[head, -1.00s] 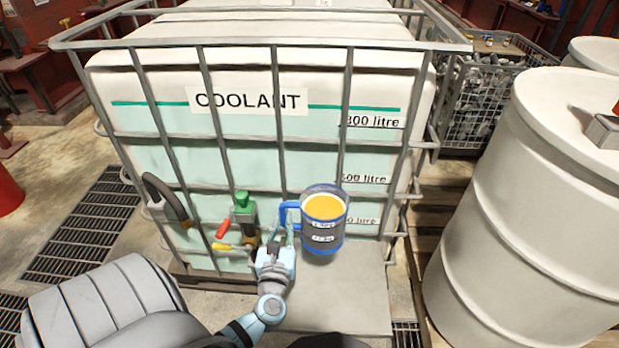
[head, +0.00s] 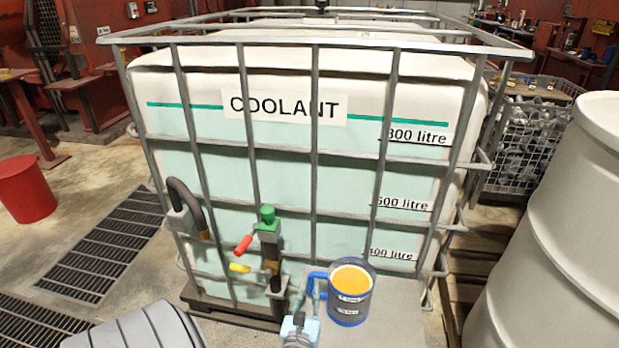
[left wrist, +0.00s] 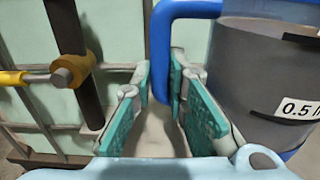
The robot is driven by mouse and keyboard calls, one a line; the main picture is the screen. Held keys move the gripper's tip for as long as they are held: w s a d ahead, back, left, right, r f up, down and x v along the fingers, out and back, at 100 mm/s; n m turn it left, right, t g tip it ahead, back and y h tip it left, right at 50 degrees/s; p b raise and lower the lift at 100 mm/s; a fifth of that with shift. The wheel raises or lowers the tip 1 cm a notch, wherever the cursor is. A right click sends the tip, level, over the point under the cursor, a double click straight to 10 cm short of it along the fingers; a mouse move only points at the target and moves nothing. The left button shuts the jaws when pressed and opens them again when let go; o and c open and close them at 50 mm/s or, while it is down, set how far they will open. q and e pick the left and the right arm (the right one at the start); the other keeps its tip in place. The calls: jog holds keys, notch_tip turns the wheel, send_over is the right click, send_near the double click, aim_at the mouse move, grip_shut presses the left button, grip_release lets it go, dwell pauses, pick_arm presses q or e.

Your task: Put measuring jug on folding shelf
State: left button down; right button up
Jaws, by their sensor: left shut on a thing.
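The measuring jug (head: 350,308) has a grey body, blue rim, base and handle, and amber liquid inside. It is upright in front of the coolant tank. My left gripper (head: 305,303) is shut on the jug's blue handle (left wrist: 160,60), which runs between the teal finger pads in the left wrist view. The jug's body is just right of the fingers there. The folding shelf (head: 400,315) looks to be the flat light-grey plate at the tank's front. The jug overlaps this plate in the head view; I cannot tell whether it touches. My right gripper is out of view.
The caged coolant tank (head: 285,170) stands behind the jug. Its valve (head: 268,225), with red and yellow levers, is close to the left of the jug. A white drum (head: 560,250) is at the right. A floor grate (head: 105,250) and red bucket (head: 27,188) are at left.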

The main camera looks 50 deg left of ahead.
pick_arm(q)
jog(key=shift+r, duration=0.15)
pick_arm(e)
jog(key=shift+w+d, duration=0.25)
pick_arm(q)
jog(key=c, duration=1.8)
grip_release()
jog(key=shift+f, duration=0.2)
jog(key=shift+o, duration=1.1)
jog(key=shift+s+d+r, duration=0.15)
jog(key=shift+s, duration=0.05)
jog(key=v, duration=0.6)
jog(key=shift+s+d, duration=0.2)
jog(key=shift+s, duration=0.05)
jog(key=shift+s+d, duration=0.15)
jog(key=shift+s, duration=0.05)
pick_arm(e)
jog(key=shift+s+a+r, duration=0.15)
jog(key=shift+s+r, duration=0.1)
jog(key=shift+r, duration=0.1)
